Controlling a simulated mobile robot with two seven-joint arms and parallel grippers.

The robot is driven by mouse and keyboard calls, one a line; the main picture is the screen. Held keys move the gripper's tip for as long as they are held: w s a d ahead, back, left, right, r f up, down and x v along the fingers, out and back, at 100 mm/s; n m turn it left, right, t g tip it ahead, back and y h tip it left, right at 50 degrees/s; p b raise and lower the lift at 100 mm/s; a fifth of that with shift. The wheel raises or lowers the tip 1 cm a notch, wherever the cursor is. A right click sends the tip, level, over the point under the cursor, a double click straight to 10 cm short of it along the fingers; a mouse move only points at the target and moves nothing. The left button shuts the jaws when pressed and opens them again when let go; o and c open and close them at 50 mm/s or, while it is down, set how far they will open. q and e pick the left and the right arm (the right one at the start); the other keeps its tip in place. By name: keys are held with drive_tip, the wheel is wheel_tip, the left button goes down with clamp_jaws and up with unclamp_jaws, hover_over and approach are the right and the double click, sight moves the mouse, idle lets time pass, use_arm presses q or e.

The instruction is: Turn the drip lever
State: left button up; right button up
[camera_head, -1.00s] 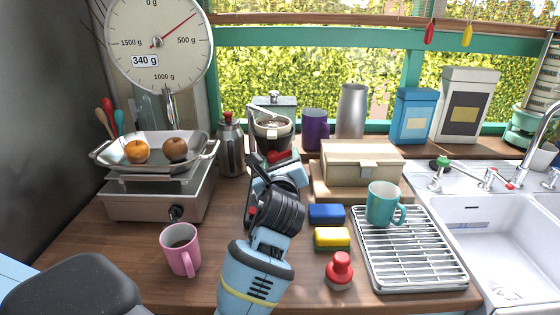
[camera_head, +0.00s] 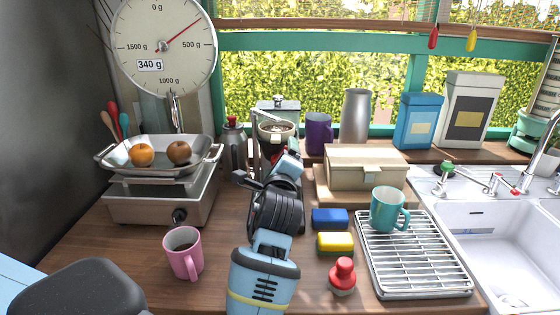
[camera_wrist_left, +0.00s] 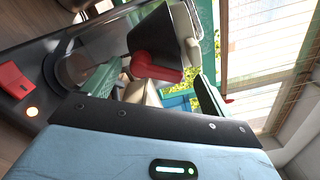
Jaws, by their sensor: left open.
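The coffee dripper (camera_head: 277,131) stands at the back of the counter, its lower part hidden behind my left arm in the head view. In the left wrist view its black cone (camera_wrist_left: 163,42) has a red lever (camera_wrist_left: 158,67) at its narrow end. In the head view only a small bit of red shows beside my gripper. My left gripper (camera_head: 268,168) is in front of the dripper. In the left wrist view its open fingers (camera_wrist_left: 157,84) lie on either side of the lever's picture. I cannot tell whether they touch it. My right gripper is not in view.
The dripper's base has a red switch (camera_wrist_left: 14,80) and a lit orange lamp. A pink mug (camera_head: 184,254), sponges (camera_head: 335,244) and a drying rack (camera_head: 415,275) flank my arm.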

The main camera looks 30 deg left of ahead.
use_arm(q)
drive_tip(key=shift+s, duration=0.1)
drive_tip(key=shift+v, duration=0.9)
drive_tip(key=v, duration=0.6)
drive_tip(key=shift+d+f, duration=0.15)
drive_tip(key=shift+d, duration=0.05)
drive_tip(key=x, duration=0.6)
drive_tip(key=shift+a, duration=0.15)
idle(0.4)
